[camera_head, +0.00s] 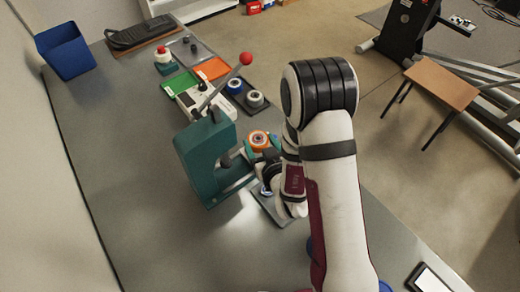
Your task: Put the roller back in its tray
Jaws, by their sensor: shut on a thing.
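A roller (258,139) with an orange ring and a pale centre shows just left of my forearm, to the right of the green press. My gripper (262,158) is at the roller's near side and is shut on it; my wrist partly hides the fingers. A dark tray (246,109) lies beyond, along the right edge of the bench. It holds a blue-and-white roller (235,86) and a pale roller (254,99). Whether the orange roller touches the surface below it, I cannot tell.
The green lever press (205,162) stands close to the left of my gripper, its red-knobbed lever (246,59) leaning over the tray. Green (180,82) and orange (211,68) trays and a blue bin (65,50) lie farther back. The bench's left side is clear.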

